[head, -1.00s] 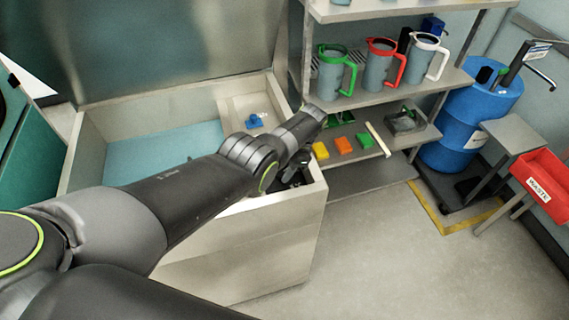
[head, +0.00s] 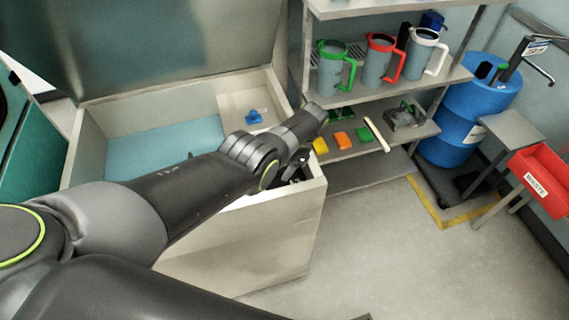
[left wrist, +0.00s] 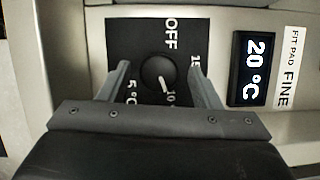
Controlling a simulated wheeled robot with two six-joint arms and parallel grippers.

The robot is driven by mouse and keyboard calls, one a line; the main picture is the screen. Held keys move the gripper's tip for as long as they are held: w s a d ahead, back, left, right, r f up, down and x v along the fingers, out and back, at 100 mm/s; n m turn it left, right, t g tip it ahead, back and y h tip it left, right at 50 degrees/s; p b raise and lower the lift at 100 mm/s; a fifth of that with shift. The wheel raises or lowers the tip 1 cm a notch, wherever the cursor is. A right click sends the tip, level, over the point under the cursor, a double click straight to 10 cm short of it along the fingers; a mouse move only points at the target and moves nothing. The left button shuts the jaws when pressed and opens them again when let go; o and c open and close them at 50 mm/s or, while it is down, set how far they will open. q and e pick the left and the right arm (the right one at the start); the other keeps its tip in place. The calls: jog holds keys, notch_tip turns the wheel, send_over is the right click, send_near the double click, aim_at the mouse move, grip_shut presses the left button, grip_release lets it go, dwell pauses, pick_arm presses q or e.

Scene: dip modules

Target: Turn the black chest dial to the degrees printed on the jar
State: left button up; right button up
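The black dial (left wrist: 157,73) is a round knob on a black plate with the marks OFF, 5 °C, 10 and 15, the last two partly covered. Its white pointer is at about the 10 mark. My left gripper (left wrist: 158,82) is open, with one finger on each side of the dial and a gap showing on both sides. In the head view the left gripper (head: 298,168) is at the chest's (head: 245,250) near right corner, and the dial is hidden there. No jar with readable degrees shows. My right gripper is not in view.
A display (left wrist: 259,69) reads 20 °C beside a label (left wrist: 291,68) reading FIT PAD FINE. The chest lid is up, with a blue piece (head: 254,117) inside. Jugs (head: 381,60) stand on the shelf to the right, near a blue drum (head: 465,115). The floor in front is clear.

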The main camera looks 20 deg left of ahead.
pick_arm(q)
jog(key=v, duration=1.7)
jog(key=shift+d+r, duration=0.15)
jog(key=shift+d, duration=0.05)
